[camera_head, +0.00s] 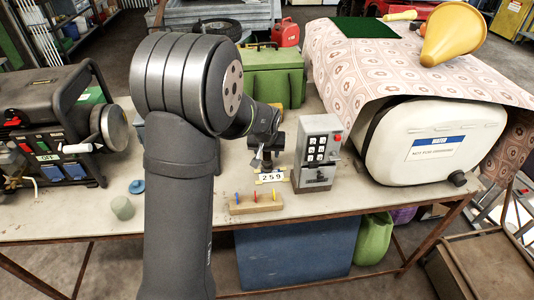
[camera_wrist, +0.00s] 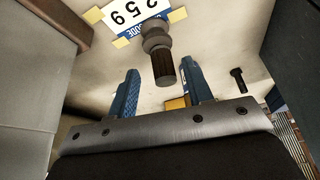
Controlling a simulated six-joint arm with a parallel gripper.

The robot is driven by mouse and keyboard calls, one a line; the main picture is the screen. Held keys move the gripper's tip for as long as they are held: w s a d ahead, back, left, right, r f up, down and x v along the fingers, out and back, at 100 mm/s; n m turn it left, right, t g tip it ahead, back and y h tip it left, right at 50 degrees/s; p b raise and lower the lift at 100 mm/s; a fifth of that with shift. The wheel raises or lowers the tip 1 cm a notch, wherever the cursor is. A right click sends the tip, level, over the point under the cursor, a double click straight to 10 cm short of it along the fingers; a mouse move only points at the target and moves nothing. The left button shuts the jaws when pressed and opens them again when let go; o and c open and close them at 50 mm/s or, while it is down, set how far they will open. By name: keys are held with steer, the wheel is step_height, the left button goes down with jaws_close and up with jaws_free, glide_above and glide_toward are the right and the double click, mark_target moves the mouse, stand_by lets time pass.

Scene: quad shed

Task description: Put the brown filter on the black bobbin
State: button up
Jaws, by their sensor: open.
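My gripper (camera_wrist: 160,67) is open, with its two blue fingers apart in the wrist view. A small two-part piece shows between and just beyond the fingertips. One part is a dark brown ribbed cylinder (camera_wrist: 163,70), and the other is a grey, rounded, stepped part (camera_wrist: 155,38). The brown part may be the filter; I cannot tell surely. No finger clearly touches it. A small black flanged piece (camera_wrist: 238,78) lies right of the fingers and may be the black bobbin. In the head view my gripper (camera_head: 262,164) is low over the table behind the number card, partly hidden by my arm.
A wooden block with coloured pegs (camera_head: 257,203) is in front. A green case (camera_head: 272,80) is behind, and a white tank (camera_head: 430,143) is right.

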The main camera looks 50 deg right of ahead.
steer(key=v, duration=1.1)
steer(key=x, duration=1.2)
steer(key=shift+f, duration=0.15)
step_height(320, 180, up, 2)
steer(key=shift+r, duration=0.45)
